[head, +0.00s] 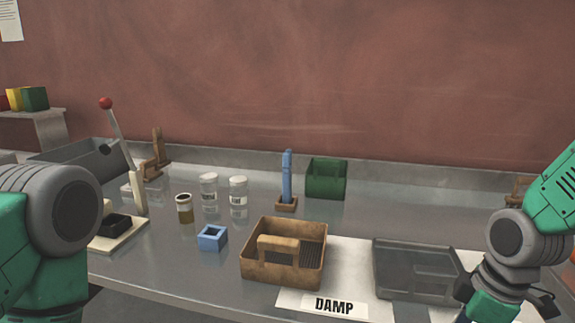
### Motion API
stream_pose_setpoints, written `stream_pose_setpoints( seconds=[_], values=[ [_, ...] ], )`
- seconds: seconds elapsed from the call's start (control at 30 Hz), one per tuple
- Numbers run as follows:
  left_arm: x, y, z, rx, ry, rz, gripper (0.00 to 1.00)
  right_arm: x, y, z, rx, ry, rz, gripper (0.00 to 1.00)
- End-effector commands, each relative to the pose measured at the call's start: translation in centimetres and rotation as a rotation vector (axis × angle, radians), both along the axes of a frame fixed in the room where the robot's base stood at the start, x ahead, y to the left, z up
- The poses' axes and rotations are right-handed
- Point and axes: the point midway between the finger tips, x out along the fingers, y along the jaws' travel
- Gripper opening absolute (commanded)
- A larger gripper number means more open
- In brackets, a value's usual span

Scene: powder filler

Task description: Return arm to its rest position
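My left arm shows at the lower left of the head view as a green and grey link; its gripper is outside the frame. My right arm comes in from the right edge and bends down towards the lower right corner. Only a dark part near my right gripper shows at the bottom edge, beside the grey tray (414,268); its fingers are hidden or cut off. I cannot see anything held by either gripper.
On the metal table stand a brown box (262,274), a blue square holder (212,238), jars (208,187), a blue upright tool (287,178) and a green bin (326,180). A red-knobbed lever (118,135) rises at left. A DAMP label (334,305) lies in front.

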Motion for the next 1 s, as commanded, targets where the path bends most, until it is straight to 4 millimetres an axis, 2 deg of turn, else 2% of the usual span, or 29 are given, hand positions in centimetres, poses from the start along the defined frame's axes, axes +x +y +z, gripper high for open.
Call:
stream_pose_setpoints(
  seconds=[0.03,0.17,0.23,0.4,0.5,0.6,0.7,1.0],
  values=[
    [0.0,0.0,-0.6,-0.001,0.001,-0.001,0.4,-0.8,-0.1,-2.4,-0.002,0.017,-0.047,0.45],
    [-0.1,-0.1,-1.6,-0.001,0.002,-0.002,0.4,-2.5,0.0,-8.2,-0.009,0.039,-0.2,0.45],
    [-0.1,-0.1,-2.3,-0.001,0.002,-0.002,0.4,-4.2,0.2,-12.1,-0.02,0.055,-0.307,0.45],
    [-0.1,-0.1,-4.5,-0.001,0.001,-0.002,0.4,-10.6,0.7,-21.9,-0.054,0.077,-0.613,0.45],
    [-0.1,-0.1,-5.4,-0.001,0.001,-0.002,0.4,-14.3,0.9,-25.6,-0.068,0.073,-0.764,0.45],
    [-0.1,-0.1,-6.0,-0.001,0.001,-0.001,0.4,-17.1,0.8,-27.9,-0.074,0.068,-0.874,0.45],
    [-0.1,-0.1,-6.3,0.0,0.002,-0.001,0.4,-18.7,0.6,-29.1,-0.071,0.062,-0.941,0.45],
    [-0.1,-0.1,-6.3,0.0,0.001,-0.001,0.4,-19.3,0.4,-29.5,-0.068,0.059,-0.969,0.45]
  ],
)
